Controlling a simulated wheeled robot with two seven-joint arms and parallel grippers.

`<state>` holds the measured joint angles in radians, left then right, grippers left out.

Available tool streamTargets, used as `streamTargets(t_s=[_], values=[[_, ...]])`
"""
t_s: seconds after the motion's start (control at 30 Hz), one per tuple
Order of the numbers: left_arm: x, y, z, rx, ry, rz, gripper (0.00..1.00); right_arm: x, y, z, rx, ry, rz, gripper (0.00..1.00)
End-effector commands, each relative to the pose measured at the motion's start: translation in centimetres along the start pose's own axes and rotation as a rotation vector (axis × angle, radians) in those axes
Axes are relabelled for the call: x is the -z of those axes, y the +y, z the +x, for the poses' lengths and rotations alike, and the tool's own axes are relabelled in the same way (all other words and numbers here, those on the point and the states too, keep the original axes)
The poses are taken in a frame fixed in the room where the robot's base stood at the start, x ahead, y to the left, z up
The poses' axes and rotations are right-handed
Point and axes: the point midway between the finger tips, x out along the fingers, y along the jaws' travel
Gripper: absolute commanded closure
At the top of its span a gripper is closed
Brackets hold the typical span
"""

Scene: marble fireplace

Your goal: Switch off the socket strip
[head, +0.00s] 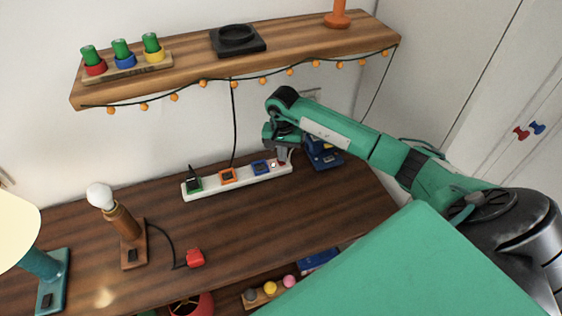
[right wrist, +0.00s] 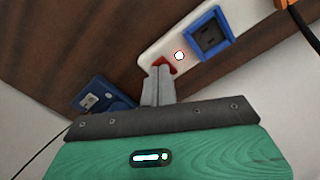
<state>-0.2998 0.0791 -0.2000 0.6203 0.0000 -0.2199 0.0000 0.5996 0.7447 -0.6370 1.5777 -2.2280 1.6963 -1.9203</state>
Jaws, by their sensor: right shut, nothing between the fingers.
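The white socket strip (head: 211,182) lies on the wooden table against the wall, with green, orange and blue sockets. My right gripper (head: 282,157) is shut and empty, its fingertips at the strip's right end. In the right wrist view, the strip (right wrist: 165,44) shows a blue-framed socket (right wrist: 209,36), a bright round indicator light (right wrist: 179,56) and a red switch (right wrist: 166,64). The fingertips (right wrist: 159,73) are at the red switch and partly hide it; I cannot tell whether they touch it. My left gripper is not in view.
A blue device (head: 322,154) stands just right of the strip. A black cable (head: 233,125) hangs down to the orange socket. A shelf (head: 190,68) with string lights is above. The table's middle is clear.

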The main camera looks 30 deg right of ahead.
Motion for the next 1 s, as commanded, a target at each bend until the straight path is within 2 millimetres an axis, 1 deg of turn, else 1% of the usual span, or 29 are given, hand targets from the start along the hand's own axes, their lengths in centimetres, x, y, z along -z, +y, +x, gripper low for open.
streamTargets(t_s=[0.33, 0.43, 1.0], values=[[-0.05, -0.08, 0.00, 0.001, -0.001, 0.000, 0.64, 0.00, 0.00, 0.00, 0.000, 0.000, 0.000, 1.00], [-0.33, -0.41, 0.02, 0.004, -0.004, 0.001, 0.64, 0.00, 0.00, 0.02, 0.000, 0.000, 0.000, 1.00], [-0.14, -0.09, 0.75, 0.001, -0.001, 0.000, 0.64, 0.01, 0.01, 0.83, 0.000, 0.000, 0.000, 1.00]])
